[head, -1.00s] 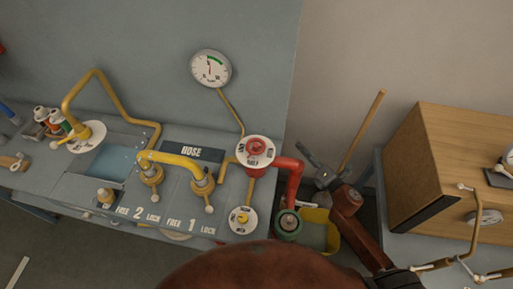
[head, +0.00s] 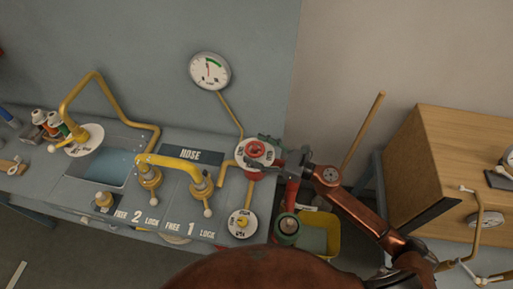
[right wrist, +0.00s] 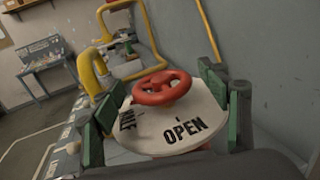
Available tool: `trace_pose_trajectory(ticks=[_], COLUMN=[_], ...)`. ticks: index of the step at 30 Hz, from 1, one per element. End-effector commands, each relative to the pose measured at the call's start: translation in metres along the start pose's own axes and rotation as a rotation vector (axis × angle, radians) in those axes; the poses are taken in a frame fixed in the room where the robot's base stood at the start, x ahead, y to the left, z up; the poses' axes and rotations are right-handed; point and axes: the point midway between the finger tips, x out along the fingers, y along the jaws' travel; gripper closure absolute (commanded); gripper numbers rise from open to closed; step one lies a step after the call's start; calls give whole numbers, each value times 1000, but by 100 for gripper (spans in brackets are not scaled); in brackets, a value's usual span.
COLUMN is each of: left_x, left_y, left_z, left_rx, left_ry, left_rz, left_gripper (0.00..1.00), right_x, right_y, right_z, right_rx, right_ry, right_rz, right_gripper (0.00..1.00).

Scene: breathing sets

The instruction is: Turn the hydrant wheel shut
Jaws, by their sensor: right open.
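The red hydrant wheel (head: 257,150) sits on a round white plate at the top of the red pipe. In the right wrist view the wheel (right wrist: 162,87) is close, and the white plate (right wrist: 185,113) under it reads OPEN, with a second word partly hidden. My right gripper (head: 266,154) is at the wheel. Its open fingers, with green pads, stand on either side of the plate in the right wrist view (right wrist: 168,108). The wheel is between them, with gaps to both sides. My left gripper is not in view.
A yellow pipe (head: 170,160) with valves stands left of the wheel. A round gauge (head: 210,71) is on the wall behind. A yellow bucket (head: 328,238) is on the floor to the right, near a wooden cabinet (head: 470,160). A wooden pole (head: 364,130) leans at the wall.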

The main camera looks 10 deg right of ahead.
Motion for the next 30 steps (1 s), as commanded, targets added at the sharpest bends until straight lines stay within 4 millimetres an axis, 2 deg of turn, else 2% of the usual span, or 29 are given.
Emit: trace_pose_trajectory(ticks=[11,27,30], left_x=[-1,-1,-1], left_y=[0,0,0], left_z=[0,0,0], left_rx=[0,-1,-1], left_ry=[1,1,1], left_rz=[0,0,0], left_gripper=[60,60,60], right_x=[6,5,5], right_y=[0,0,0], right_z=[-1,0,0], right_rx=[1,1,1], right_ry=[1,0,0], right_rz=[-1,-2,-2], right_gripper=[33,70,74])
